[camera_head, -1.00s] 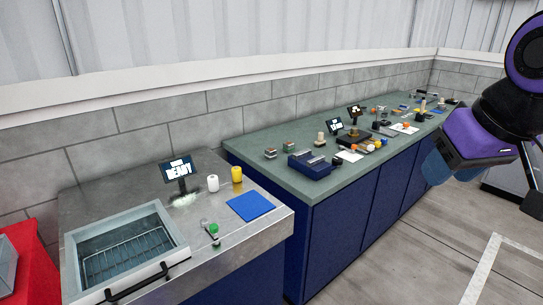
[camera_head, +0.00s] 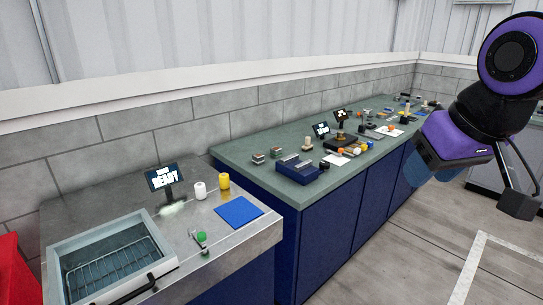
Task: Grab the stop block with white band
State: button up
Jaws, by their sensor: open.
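Two small dark blocks stand near the front left of the green counter (camera_head: 232,152): a left block (camera_head: 258,158) and a right block (camera_head: 276,152). They look like the stop blocks, but they are too small here to tell which has a white band.
A blue fixture (camera_head: 297,168) stands right of the blocks. Several small parts and two small screens crowd the counter farther right. The nearer metal bench (camera_head: 215,262) carries a screen (camera_head: 162,177), a blue pad (camera_head: 239,211), white and yellow cylinders and a basin. Floor is open at right.

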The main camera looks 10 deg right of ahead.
aim_at(258, 158)
jog(key=i+l+u, duration=0.3)
jog(key=i+l, duration=0.25)
jog(key=i+l+u, duration=0.25)
jog(key=i+l, duration=0.2)
jog(key=l, duration=0.25)
jog(key=i+l+u, duration=0.3)
jog(key=i+l, duration=0.15)
jog(key=l, duration=0.35)
jog(key=i+l+u, duration=0.15)
jog(key=l, duration=0.25)
